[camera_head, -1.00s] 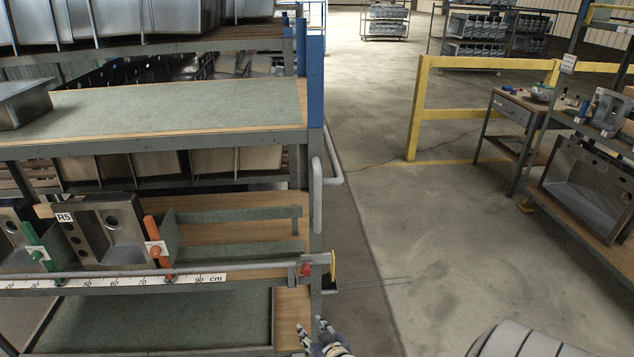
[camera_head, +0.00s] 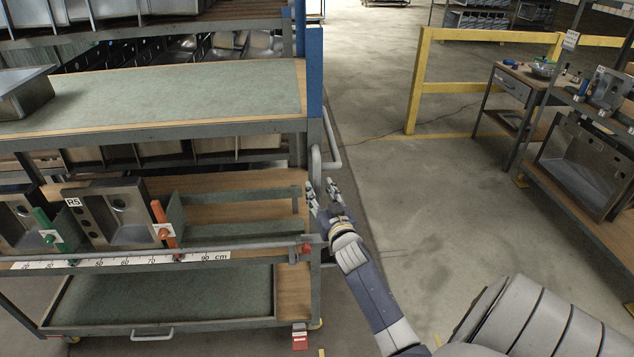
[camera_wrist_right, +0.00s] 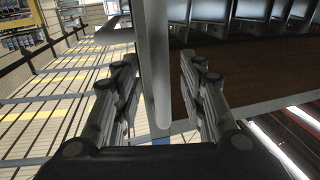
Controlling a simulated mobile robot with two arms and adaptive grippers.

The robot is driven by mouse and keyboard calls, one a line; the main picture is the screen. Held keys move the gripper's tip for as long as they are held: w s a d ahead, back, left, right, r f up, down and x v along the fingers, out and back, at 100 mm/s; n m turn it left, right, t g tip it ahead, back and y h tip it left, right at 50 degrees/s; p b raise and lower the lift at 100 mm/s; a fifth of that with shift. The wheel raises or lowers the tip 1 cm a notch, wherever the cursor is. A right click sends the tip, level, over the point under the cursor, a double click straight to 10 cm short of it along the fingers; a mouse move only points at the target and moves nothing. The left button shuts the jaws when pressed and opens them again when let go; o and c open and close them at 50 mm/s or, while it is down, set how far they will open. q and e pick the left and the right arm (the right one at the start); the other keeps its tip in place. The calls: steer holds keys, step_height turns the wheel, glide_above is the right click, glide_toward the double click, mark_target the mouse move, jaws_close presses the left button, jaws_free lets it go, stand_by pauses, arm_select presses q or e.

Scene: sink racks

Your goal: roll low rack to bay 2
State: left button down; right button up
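The rack (camera_head: 225,128) stands at the left in the head view, with green-matted wooden shelves and a caster under its lower right corner. A grey tubular handle (camera_head: 316,170) is on its right end. My right gripper (camera_head: 322,190) is at this handle. In the right wrist view my right gripper (camera_wrist_right: 160,65) is open, with one finger on each side of a grey upright bar (camera_wrist_right: 153,60). I cannot tell whether the fingers touch it. My left gripper is not in view. No bay 2 marking is readable.
The shelf holds a steel sink labelled R5 (camera_head: 112,210), with green and orange stops beside a centimetre scale (camera_head: 130,261). Open concrete floor (camera_head: 440,220) lies right of the rack. A yellow rail (camera_head: 418,85) and a workbench (camera_head: 520,100) stand beyond.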

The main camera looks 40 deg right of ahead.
mark_target(318, 187)
steer(key=shift+x, duration=1.75)
jaws_close()
